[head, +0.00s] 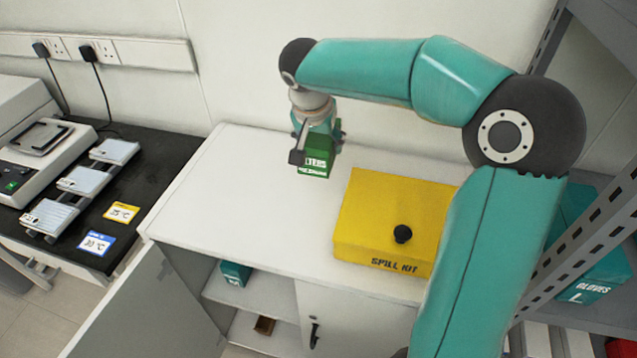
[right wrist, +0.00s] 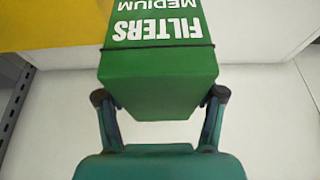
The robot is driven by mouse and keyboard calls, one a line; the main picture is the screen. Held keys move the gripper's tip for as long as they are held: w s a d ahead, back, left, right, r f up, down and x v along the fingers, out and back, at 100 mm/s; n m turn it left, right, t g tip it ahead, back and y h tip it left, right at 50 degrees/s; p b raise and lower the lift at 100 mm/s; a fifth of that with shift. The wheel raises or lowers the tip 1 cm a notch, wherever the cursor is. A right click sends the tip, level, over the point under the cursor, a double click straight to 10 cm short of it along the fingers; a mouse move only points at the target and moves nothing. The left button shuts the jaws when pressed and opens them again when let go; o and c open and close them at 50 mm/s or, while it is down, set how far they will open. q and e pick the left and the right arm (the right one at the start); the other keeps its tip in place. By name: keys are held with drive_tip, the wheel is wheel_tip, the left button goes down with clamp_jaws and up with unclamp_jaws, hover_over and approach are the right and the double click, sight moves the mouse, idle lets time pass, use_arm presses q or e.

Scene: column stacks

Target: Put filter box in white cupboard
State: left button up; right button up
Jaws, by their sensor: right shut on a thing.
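The green filter box (head: 317,163) is held by my right gripper (head: 316,142) above the top of the white cupboard (head: 235,215). In the right wrist view the filter box (right wrist: 160,75) reads "FILTERS MEDIUM" and sits between the two fingers of my right gripper (right wrist: 160,105). Whether the box touches the cupboard top is hard to tell. The cupboard's left door (head: 150,310) stands open, showing a shelf with a teal box (head: 235,274) and a small brown item (head: 264,326) below. Its right door (head: 350,318) is shut. My left gripper is not in view.
A yellow spill kit box (head: 390,222) sits on the cupboard top, right of the filter box. A black bench (head: 150,185) with devices and cards is at left. A grey metal rack (head: 590,215) with a gloves box (head: 600,275) is at right.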

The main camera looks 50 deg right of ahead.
wheel_tip(320, 180, down, 11)
drive_tip(key=shift+s+f, duration=0.1)
drive_tip(key=shift+f, duration=0.1)
idle(0.3)
drive_tip(key=shift+f+b, duration=0.2)
drive_tip(key=shift+b, duration=0.15)
drive_tip(key=o, duration=1.2)
drive_tip(key=shift+r, duration=0.1)
